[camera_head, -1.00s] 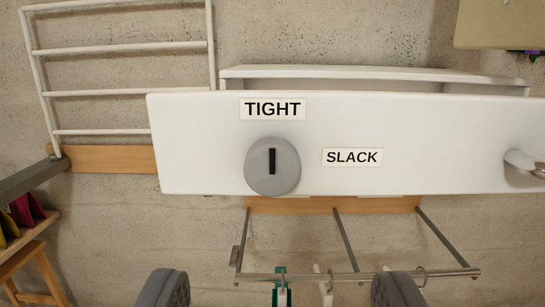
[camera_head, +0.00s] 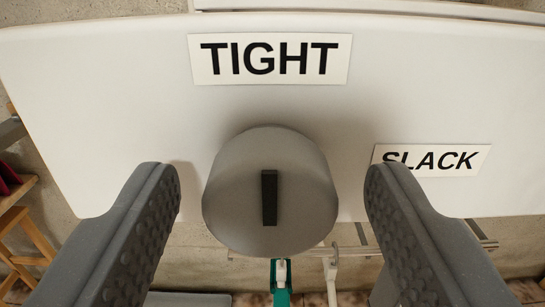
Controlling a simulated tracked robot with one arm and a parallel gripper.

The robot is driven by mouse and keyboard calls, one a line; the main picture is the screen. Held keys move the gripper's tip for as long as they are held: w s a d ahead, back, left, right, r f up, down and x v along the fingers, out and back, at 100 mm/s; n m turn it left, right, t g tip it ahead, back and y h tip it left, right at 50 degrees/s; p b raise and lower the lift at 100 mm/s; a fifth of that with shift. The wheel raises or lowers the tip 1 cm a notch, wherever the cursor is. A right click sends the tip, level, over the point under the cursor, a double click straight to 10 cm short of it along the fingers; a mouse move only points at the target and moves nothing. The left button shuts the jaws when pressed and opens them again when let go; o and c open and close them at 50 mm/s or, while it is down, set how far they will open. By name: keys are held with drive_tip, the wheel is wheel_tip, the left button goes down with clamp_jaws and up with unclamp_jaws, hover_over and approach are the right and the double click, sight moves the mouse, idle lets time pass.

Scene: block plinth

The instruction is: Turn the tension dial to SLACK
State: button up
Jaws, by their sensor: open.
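The tension dial (camera_head: 235,205) is a round grey knob on a white panel (camera_head: 100,110), in the middle of the view. Its black pointer mark (camera_head: 269,197) stands upright, in line with the TIGHT label (camera_head: 270,59) above it. The SLACK label (camera_head: 440,160) is to the right of the dial, its lower left corner hidden by the right finger. My gripper (camera_head: 272,190) is open, with one dark grey finger on each side of the dial.
Below the panel, a green hanging item (camera_head: 281,283) and a white hook (camera_head: 331,275) show between the fingers. A wooden stand (camera_head: 25,235) is at the left edge. The panel face around the dial is clear.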

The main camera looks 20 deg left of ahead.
drive_tip(key=shift+w+a, duration=0.1)
drive_tip(key=shift+w, duration=0.15)
drive_tip(key=c, duration=1)
drive_tip(key=shift+o, duration=0.2)
